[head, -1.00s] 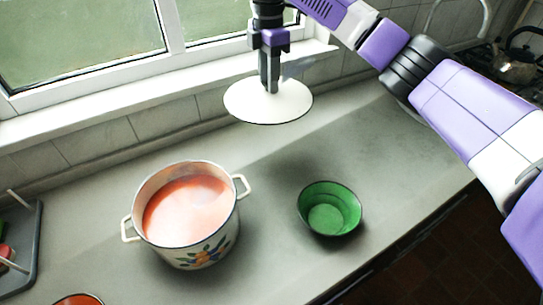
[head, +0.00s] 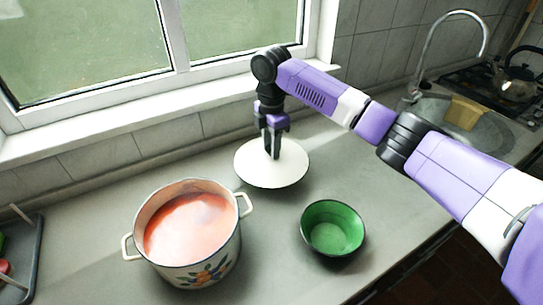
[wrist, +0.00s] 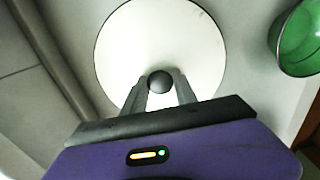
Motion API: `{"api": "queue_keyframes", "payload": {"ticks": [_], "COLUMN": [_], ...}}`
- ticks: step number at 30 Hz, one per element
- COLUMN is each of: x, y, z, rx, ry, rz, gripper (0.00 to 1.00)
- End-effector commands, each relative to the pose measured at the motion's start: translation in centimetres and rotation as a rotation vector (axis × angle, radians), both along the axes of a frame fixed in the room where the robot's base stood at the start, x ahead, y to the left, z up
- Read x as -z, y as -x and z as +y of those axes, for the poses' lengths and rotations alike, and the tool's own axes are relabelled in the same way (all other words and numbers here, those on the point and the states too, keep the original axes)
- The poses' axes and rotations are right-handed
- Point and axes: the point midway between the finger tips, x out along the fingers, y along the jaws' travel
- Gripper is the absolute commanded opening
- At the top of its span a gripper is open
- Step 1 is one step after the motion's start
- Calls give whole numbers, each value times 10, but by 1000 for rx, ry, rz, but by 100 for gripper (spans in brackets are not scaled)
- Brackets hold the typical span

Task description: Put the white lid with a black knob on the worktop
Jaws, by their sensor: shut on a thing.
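The white lid (head: 271,176) is a round disc with a thin dark rim, near the back of the worktop (head: 100,215), behind the pot and the green bowl. My gripper (head: 273,153) points down from above and is shut on the lid's knob. In the wrist view the black knob (wrist: 160,82) sits between the two fingertips (wrist: 159,84), and the lid (wrist: 160,40) spreads out beyond them. The lid looks level and low over the worktop. I cannot tell whether it touches the surface.
An open floral enamel pot (head: 205,266) with orange-red soup stands front left of the lid. A green bowl (head: 333,229) stands front right. A tiled wall and window sill (head: 120,118) lie behind. The sink (head: 440,112) is at the right. A dark tray (head: 30,250) is far left.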

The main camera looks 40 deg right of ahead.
Motion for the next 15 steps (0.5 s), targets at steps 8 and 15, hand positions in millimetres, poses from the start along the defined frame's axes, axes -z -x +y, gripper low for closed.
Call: {"api": "queue_keyframes", "payload": {"ticks": [8,15], "x": [33,41], "y": [1,0], "z": [0,0], "rx": [0,0], "ry": [0,0], "rz": [2,-1], "gripper": [0,0]}}
